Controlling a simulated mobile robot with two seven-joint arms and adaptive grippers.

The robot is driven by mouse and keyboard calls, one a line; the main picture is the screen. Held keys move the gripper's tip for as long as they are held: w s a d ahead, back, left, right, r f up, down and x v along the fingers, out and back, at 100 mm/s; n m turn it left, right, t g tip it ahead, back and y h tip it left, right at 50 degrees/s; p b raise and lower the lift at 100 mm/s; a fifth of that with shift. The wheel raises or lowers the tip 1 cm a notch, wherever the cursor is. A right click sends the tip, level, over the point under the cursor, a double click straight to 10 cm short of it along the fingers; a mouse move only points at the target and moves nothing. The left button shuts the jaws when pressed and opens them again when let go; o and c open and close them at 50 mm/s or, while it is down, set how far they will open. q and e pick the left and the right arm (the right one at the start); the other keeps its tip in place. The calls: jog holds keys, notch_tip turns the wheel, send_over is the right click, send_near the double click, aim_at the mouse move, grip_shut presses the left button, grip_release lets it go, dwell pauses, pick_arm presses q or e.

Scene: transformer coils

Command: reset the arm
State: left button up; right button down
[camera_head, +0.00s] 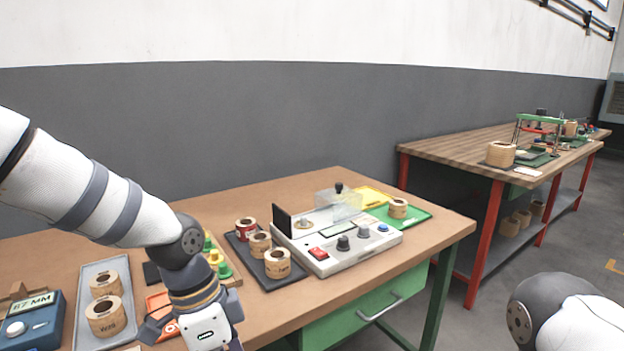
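My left arm comes in from the left over the near table. My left gripper (208,328) points down at the table's front edge, and its fingertips are cut off or hidden, so its opening does not show. Part of my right arm (565,315) shows at the bottom right corner, and its gripper is out of the picture. Wound coils (106,316) stand in a grey tray (84,333) left of the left gripper. More coils (277,263) stand on a dark tray (268,283) beside a white tester (340,257). One coil (397,208) is on a green tray (420,216).
A blue meter (30,325) stands at the table's left end. Green and yellow pegs (215,257) stand close behind the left gripper. A second wooden bench (440,150) with coils and a green machine stands at the right. Floor shows between the tables.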

pick_arm(q)
jog(key=s+a+f+n+g, duration=0.15)
jog(key=s+f+n, duration=0.65)
jog(key=s+f, duration=0.9)
jog(key=s+a+f+n+y, duration=0.1)
jog(key=s+a+f+n, duration=0.1)
jog(key=s, duration=0.5)
jog(key=s+a+f+n+y, duration=0.1)
jog(key=s+a+f+n, duration=0.1)
jog(key=s+a+n, duration=0.2)
jog(key=s+a, duration=0.3)
jog(key=s, duration=0.1)
jog(key=shift+s+a+y, duration=0.2)
jog(key=shift+a+y, duration=0.05)
jog(key=shift+y, duration=0.05)
jog(key=shift+f, duration=0.1)
